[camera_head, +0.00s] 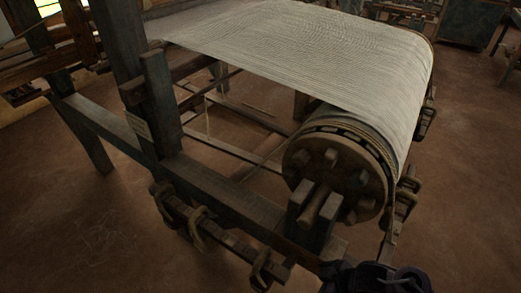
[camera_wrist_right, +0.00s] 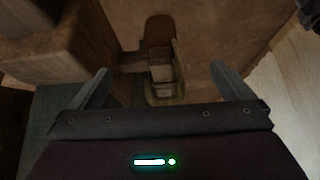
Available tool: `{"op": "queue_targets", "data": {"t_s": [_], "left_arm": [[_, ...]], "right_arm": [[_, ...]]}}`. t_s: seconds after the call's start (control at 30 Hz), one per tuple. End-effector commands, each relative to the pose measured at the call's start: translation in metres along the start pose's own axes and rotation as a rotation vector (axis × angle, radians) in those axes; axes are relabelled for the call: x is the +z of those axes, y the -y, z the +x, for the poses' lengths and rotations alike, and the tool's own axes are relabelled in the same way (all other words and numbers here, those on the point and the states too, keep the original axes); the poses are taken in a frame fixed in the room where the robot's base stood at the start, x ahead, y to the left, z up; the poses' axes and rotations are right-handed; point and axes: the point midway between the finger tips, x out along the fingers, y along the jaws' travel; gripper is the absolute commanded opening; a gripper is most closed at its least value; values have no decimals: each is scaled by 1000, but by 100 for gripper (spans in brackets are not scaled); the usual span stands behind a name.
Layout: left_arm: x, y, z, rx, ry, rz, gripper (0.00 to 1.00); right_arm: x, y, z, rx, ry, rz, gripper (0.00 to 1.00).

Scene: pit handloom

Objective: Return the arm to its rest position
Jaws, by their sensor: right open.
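My right gripper (camera_wrist_right: 161,84) shows in the right wrist view with its two fingers spread wide and nothing held between them. A wooden bracket with a curved loop (camera_wrist_right: 164,88) lies beyond the fingers, in line with the gap; I cannot tell how far off it is. In the head view, a dark part of my right arm shows at the bottom edge, below the near end of the cloth beam (camera_head: 338,172); its fingers cannot be made out there. My left arm and gripper are not in view.
Pale striped cloth (camera_head: 300,50) runs over the beam. The loom's frame rail (camera_head: 225,190) and a lower bar with metal loops (camera_head: 215,232) stand close to my right arm. In the wrist view, wooden blocks (camera_wrist_right: 60,40) crowd the left. Bare floor (camera_head: 470,180) lies to the right.

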Motion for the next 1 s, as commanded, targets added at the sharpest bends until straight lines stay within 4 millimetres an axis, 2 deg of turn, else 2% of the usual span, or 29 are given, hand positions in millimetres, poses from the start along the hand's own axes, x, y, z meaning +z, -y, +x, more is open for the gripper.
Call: {"op": "queue_targets", "data": {"t_s": [0.33, 0.57, 0.83, 1.0], "left_arm": [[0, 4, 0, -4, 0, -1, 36], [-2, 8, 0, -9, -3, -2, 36], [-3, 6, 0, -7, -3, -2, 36], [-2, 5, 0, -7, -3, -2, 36]], "right_arm": [[-15, -3, -6, 87, 7, 22, 100], [-31, -8, -20, 191, 25, 74, 100], [-43, -12, -58, 333, 82, 226, 100], [-41, -8, -90, 390, 135, 365, 100]]}}
